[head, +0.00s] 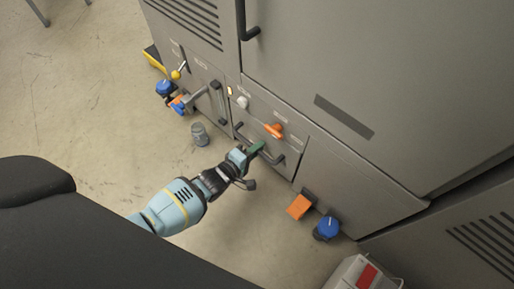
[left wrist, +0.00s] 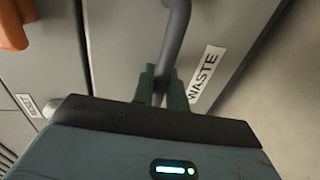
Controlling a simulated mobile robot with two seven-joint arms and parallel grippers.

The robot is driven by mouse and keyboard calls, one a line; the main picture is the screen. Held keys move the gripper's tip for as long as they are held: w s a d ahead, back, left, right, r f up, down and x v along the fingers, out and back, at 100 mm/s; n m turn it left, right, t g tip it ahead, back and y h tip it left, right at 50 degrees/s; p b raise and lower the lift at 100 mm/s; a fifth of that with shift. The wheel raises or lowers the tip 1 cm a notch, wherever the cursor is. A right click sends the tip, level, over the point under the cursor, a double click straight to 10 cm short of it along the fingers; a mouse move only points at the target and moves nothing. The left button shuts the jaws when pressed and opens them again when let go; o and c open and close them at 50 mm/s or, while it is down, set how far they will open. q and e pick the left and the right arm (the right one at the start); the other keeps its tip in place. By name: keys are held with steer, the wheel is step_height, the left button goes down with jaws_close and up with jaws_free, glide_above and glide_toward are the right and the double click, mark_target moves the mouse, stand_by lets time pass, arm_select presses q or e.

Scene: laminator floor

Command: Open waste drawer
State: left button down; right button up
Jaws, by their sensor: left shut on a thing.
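The waste drawer is a grey front panel low on the machine, with a dark bar handle (head: 274,158). In the left wrist view the handle (left wrist: 178,35) runs up from between my fingers, beside a white "WASTE" label (left wrist: 207,70) on the drawer front (left wrist: 125,45). My left gripper (head: 253,150) is shut on this handle; its green fingertips (left wrist: 162,88) sit on either side of the bar. The drawer front looks about flush with the panels around it. The fingers hide part of the handle. My right gripper is not in view.
An orange knob (head: 273,130) sits just above the handle. Orange (head: 299,206) and blue (head: 327,228) fittings stick out lower right; others (head: 180,104) are at left. A small grey cylinder (head: 199,134) stands on the floor. A red-marked box (head: 351,274) is at bottom right.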

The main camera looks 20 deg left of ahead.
arm_select(q)
steer(key=f+p+v, duration=0.2)
steer(key=p+v, duration=0.1)
steer(key=v, duration=0.9)
steer(key=s+f+p+v, duration=0.1)
steer(key=f+p+v, duration=0.1)
steer(key=v, duration=1.1)
steer(key=shift+s+a+f+p, duration=0.2)
steer(key=shift+s+f+p, duration=0.15)
steer(key=shift+f, duration=0.3)
steer(key=c, duration=1.5)
jaws_free()
steer(key=shift+o, duration=0.2)
